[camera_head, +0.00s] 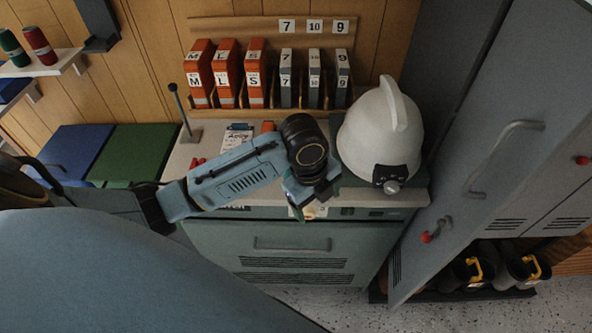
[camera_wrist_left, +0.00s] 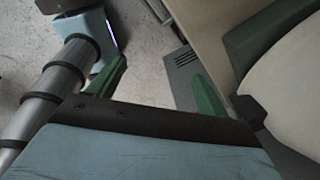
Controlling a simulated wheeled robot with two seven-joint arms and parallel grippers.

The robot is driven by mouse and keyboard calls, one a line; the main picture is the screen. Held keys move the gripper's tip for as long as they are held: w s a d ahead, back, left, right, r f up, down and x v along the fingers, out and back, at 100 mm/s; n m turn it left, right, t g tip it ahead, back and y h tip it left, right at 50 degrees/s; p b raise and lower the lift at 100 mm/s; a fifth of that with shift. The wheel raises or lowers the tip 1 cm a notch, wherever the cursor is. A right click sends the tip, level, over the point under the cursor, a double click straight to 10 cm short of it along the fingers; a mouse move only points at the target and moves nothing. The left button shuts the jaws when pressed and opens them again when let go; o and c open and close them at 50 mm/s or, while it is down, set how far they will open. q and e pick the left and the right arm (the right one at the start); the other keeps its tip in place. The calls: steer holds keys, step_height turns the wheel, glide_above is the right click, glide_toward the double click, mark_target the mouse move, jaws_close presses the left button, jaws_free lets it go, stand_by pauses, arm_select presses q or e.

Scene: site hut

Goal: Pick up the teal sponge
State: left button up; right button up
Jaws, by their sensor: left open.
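I cannot make out the teal sponge in either view; my left arm hides part of the worktop (camera_head: 181,160). My left gripper (camera_head: 314,203) is over the front edge of the worktop, just left of the white helmet. In the left wrist view its green fingers stand apart (camera_wrist_left: 158,70), with only floor and the cabinet front seen between them. It is open and empty. My right gripper is not in view.
A white helmet (camera_head: 369,128) stands at the worktop's right end, close to my left gripper. Orange (camera_head: 227,71) and grey boxes (camera_head: 314,78) line the back. A small post (camera_head: 181,110) stands at the left. A grey locker (camera_head: 492,150) rises at the right.

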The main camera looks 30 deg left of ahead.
arm_select(q)
steer(key=w+a+r+m+g+y, duration=0.1)
steer(key=w+a+r+m+y, duration=0.1)
steer(key=w+a+r+m, duration=0.7)
steer(key=shift+n, duration=0.7)
steer(key=f, duration=0.2)
steer(key=a+f, duration=0.1)
steer(key=f, duration=0.5)
steer(key=shift+s+a, duration=0.15)
steer(key=shift+a, duration=0.05)
steer(key=f, duration=0.5)
steer(key=shift+s+a+f, duration=0.1)
steer(key=shift+a, duration=0.2)
steer(key=c, duration=1.1)
steer(key=shift+o, duration=0.2)
step_height(320, 180, up, 10)
steer(key=shift+r, duration=0.1)
steer(key=o, duration=0.4)
steer(key=c, duration=0.3)
